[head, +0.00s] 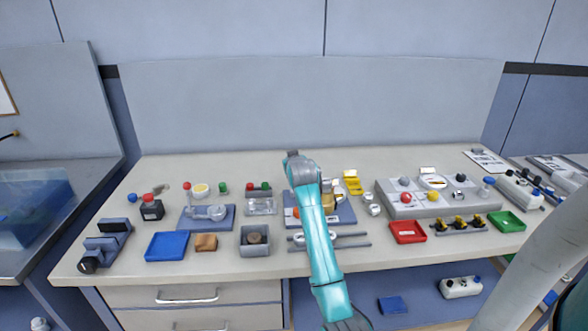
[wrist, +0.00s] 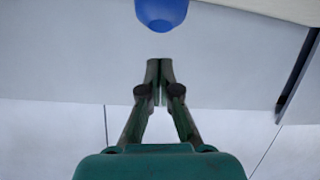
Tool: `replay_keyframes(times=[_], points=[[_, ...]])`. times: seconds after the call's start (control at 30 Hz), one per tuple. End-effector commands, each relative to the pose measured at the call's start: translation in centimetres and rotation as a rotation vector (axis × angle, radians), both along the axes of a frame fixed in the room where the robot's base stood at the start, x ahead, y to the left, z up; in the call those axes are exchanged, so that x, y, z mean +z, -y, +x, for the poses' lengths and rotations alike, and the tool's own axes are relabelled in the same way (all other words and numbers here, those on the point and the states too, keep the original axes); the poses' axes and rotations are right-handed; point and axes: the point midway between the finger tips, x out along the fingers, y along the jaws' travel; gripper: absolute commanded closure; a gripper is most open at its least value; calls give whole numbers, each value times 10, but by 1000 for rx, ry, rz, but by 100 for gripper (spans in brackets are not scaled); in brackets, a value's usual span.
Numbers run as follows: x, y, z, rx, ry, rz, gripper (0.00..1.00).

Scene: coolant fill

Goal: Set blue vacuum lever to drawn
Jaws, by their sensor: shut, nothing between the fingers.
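A smooth, rounded blue knob (wrist: 161,12) shows at the top edge of the wrist view, cut off by the frame. My gripper (wrist: 160,68) points toward it, fingertips together and empty, with a visible gap in the picture between tips and knob. In the head view my teal arm reaches over the middle of the bench, and my gripper is hidden behind it. Blue knobs show there at the left end (head: 132,197) and the right end (head: 489,181) of the bench. I cannot tell which is the lever or which one the wrist view shows.
A blue tray (head: 166,247), a grey open box (head: 255,250), a red tray (head: 408,239) and a green tray (head: 507,222) line the bench front. A grey panel with several knobs (head: 405,210) stands right of my arm. A tall back panel (head: 310,110) closes the rear.

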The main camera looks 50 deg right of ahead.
Motion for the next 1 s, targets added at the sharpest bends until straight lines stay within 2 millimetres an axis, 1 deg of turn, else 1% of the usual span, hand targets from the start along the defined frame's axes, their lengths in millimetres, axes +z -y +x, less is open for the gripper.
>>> replay_keyframes(times=[0.03,0.13,0.5,0.6,0.8,1.0], points=[[9,0,5,1,2,-2,100],[7,-12,-8,1,0,0,100],[17,-54,-51,1,0,0,100],[20,-62,-59,1,0,0,100],[22,-70,-66,1,0,0,100],[22,-70,-66,1,0,0,100]])
